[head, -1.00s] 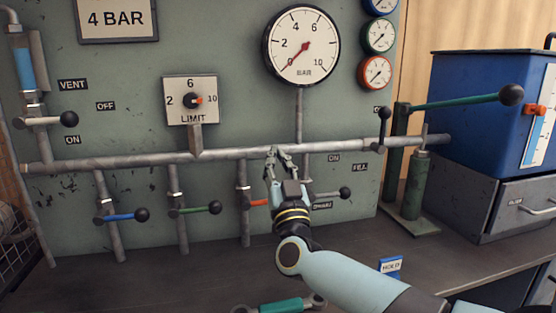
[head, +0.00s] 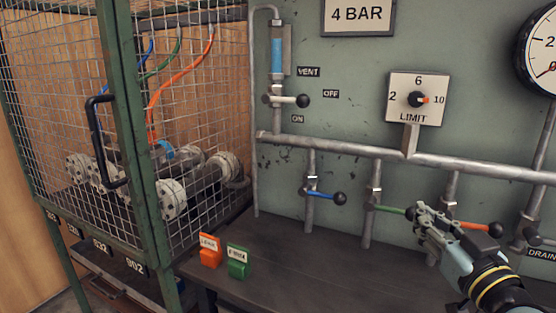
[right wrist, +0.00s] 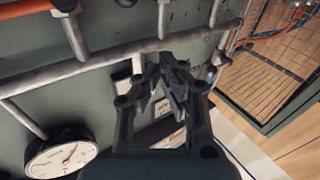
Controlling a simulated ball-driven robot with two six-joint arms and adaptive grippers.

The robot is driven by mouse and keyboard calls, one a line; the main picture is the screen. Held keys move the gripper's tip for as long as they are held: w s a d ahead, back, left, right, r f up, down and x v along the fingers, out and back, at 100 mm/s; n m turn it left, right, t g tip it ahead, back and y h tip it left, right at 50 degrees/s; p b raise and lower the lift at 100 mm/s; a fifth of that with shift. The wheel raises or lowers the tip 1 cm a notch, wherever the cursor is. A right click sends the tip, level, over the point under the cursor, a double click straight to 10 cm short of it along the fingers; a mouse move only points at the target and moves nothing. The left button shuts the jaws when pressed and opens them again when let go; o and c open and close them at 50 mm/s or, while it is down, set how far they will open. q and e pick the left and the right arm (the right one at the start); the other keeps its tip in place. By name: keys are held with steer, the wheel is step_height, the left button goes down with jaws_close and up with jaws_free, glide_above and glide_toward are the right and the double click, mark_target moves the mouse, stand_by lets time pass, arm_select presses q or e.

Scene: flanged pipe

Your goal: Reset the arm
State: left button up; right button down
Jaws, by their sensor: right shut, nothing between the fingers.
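My right gripper (head: 428,222) is at the lower right of the head view, in front of the pipe panel, near the green-handled valve (head: 392,209) and the orange-handled valve (head: 478,228). Its fingers are shut with nothing between them. In the right wrist view the closed fingers (right wrist: 170,75) point at the panel and its pipe. My left gripper does not show in the head view.
A mesh cage (head: 125,120) with flanged pipes (head: 195,190) inside stands at the left. An orange tag block (head: 210,256) and a green one (head: 238,264) stand on the dark bench (head: 320,275). A blue-handled valve (head: 325,196) and a limit dial (head: 417,99) are on the panel.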

steer(key=s+a+f+n+g+y, duration=0.2)
steer(key=s+a+f+g, duration=0.6)
steer(key=s, duration=0.3)
steer(key=s+d+f+m+g+h, duration=0.1)
steer(key=s+d+f+g+h, duration=0.2)
steer(key=s, duration=0.6)
steer(key=s+d+m+g, duration=0.1)
steer(key=s+d+g, duration=0.3)
steer(key=s, duration=0.5)
steer(key=s+d+f+g+p, duration=0.1)
steer(key=s+f, duration=0.2)
steer(key=f, duration=1.1)
steer(key=s+f+g, duration=0.2)
steer(key=f, duration=1.2)
steer(key=s+f, duration=0.5)
steer(key=s, duration=0.3)
steer(key=s+d+f+m+p, duration=0.1)
steer(key=s+f, duration=0.5)
steer(key=s, duration=0.3)
steer(key=shift+s+g+h, duration=0.15)
steer(key=shift+g+h, duration=0.15)
steer(key=shift+d, duration=0.1)
